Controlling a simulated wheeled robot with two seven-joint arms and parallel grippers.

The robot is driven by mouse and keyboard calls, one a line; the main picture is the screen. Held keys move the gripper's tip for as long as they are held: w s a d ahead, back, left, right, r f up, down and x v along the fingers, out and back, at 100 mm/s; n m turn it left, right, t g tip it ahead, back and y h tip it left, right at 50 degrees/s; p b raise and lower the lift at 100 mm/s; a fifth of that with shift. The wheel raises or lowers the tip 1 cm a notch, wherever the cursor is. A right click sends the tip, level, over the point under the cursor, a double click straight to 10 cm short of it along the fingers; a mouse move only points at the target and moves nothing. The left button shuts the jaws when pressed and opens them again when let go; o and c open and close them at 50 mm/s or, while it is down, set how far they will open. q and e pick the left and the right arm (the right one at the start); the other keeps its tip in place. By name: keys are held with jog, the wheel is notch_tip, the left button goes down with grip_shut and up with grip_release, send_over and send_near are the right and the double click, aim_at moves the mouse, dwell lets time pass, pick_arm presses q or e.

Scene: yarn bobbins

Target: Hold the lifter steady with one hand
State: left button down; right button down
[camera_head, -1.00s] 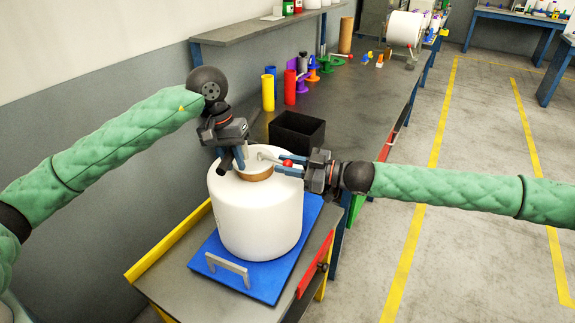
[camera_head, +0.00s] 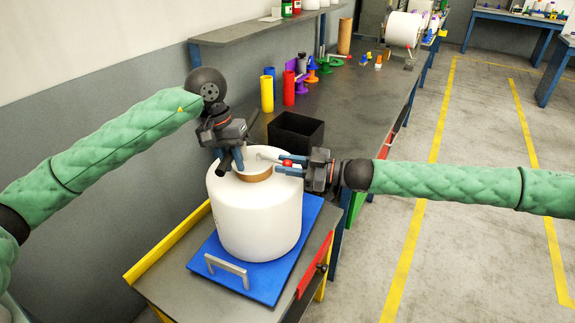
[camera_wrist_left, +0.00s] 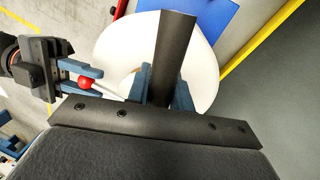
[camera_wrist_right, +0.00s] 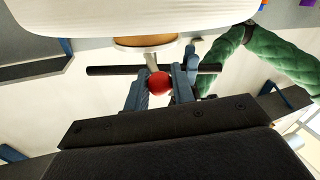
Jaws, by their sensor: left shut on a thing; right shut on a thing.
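A large white bobbin (camera_head: 255,218) stands upright with its brown core (camera_head: 256,176) on top. The lifter sits at the core; its black handle bar (camera_wrist_left: 174,45) and a red ball knob (camera_wrist_right: 158,83) on a pale lever show. My left gripper (camera_head: 232,156) is above the core, shut on the black bar, which runs between its fingers in the left wrist view. My right gripper (camera_head: 289,166) comes from the right, shut on the red knob beside the core. The lifter's lower part is hidden inside the core.
The bobbin stands on a blue board (camera_head: 262,283) with a grey handle, on a cart with yellow and red edges. Behind it are a black bin (camera_head: 297,131) and a long bench (camera_head: 350,95) with coloured tubes and small parts. Open floor lies right.

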jog(key=shift+w+d+f+n+g+y, duration=0.1)
jog(key=shift+w+d+n+g, duration=0.2)
jog(key=shift+g, duration=0.25)
jog(key=shift+w+d+r+n+g+y, duration=0.1)
jog(key=shift+w+d+n+g, duration=0.1)
jog(key=shift+w+n+g, duration=0.3)
jog(key=shift+w+d+f+n+g+y, duration=0.1)
jog(key=shift+w+d+n+g, duration=0.15)
jog(key=shift+g, duration=0.4)
dwell(4.0)
dwell(0.5)
jog(key=c, duration=1.2)
grip_release()
jog(key=shift+c, duration=0.2)
jog(key=shift+s+a, duration=0.1)
jog(key=shift+a, duration=0.05)
jog(key=s+d, duration=0.1)
jog(key=d, duration=1.1)
jog(key=shift+s, duration=0.2)
jog(key=shift+c, duration=0.2)
